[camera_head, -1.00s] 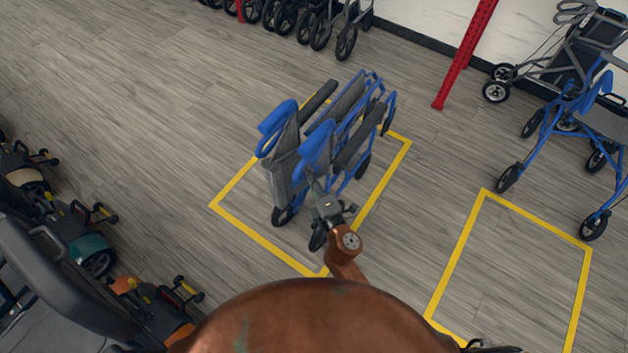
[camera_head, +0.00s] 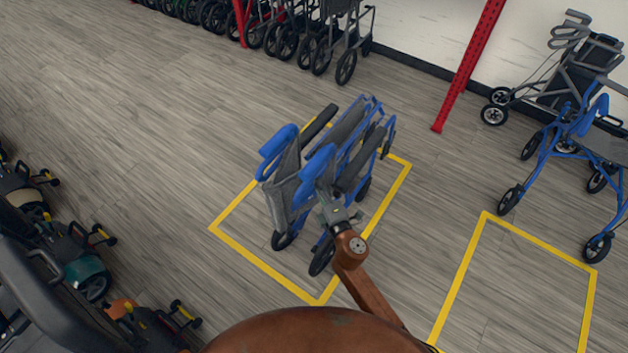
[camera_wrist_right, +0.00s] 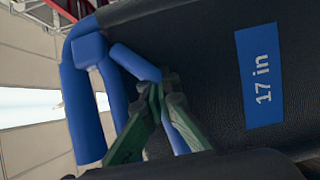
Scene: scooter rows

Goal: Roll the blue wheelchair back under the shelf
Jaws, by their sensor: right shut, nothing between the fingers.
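The blue wheelchair (camera_head: 330,165) stands folded and upright inside a yellow floor outline (camera_head: 265,268), with grey fabric and blue handles. Its dark panel with a blue "17 in" label (camera_wrist_right: 262,75) fills much of the right wrist view, beside a blue tube (camera_wrist_right: 85,110). My right gripper (camera_head: 332,200) is at the wheelchair's near right side. In the right wrist view its green fingers (camera_wrist_right: 160,85) are shut with nothing between them, close against a blue bar; I cannot tell whether they touch it. My left gripper is out of view.
A red post (camera_head: 470,65) stands by the white wall at the back, right of a row of folded wheelchairs (camera_head: 310,40). Blue and grey rollators (camera_head: 570,140) stand right, near an empty yellow outline (camera_head: 515,290). Scooters (camera_head: 85,265) line the left. Floor behind the wheelchair is clear.

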